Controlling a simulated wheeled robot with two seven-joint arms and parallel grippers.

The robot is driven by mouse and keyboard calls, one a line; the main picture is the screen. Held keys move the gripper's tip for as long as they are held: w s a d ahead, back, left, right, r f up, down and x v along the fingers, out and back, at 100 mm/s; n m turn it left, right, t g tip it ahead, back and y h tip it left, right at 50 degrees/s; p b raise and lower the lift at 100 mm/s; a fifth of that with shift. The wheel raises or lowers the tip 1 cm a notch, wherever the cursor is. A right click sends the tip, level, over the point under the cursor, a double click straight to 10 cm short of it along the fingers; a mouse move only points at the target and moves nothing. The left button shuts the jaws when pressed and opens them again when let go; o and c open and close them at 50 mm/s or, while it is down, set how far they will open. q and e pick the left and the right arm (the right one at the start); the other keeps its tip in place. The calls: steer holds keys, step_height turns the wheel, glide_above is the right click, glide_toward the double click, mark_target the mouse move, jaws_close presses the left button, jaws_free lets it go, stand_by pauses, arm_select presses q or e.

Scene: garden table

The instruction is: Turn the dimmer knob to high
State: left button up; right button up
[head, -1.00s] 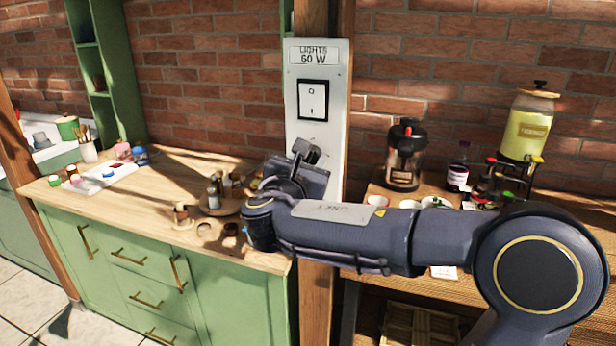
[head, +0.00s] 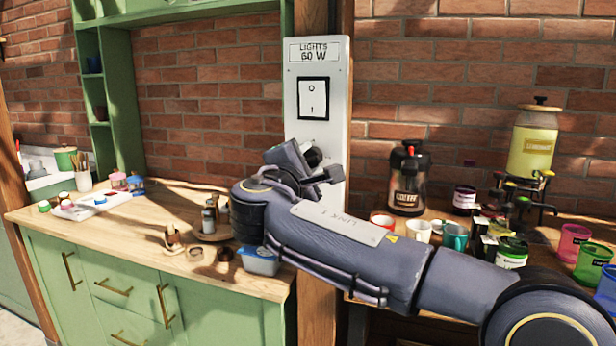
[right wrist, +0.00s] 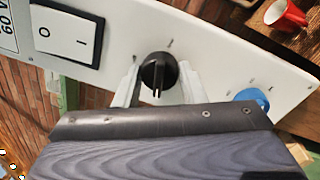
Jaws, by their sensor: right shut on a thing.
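A white panel (head: 333,110) labelled "LIGHTS 60 W" is mounted upright on a wooden post, with a white rocker switch (head: 313,98) marked O and I. Below the switch is the black dimmer knob (head: 312,156), mostly hidden by my right gripper (head: 318,163) in the head view. In the right wrist view the knob (right wrist: 158,72) sits between the two pale fingers of my right gripper (right wrist: 158,82), which is shut on it. Small tick marks surround the knob. A blue round part (right wrist: 251,97) is on the panel beside it. My left gripper is not in view.
On the right, a wooden table carries a coffee dispenser (head: 408,178), a yellow drink dispenser (head: 533,140), cups and jars. My right arm spans the front.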

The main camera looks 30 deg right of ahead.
steer(key=shift+f+m+b, duration=0.1)
steer(key=shift+m+b, duration=0.7)
steer(key=shift+m, duration=0.4)
steer(key=o, duration=1)
steer(key=v, duration=0.8)
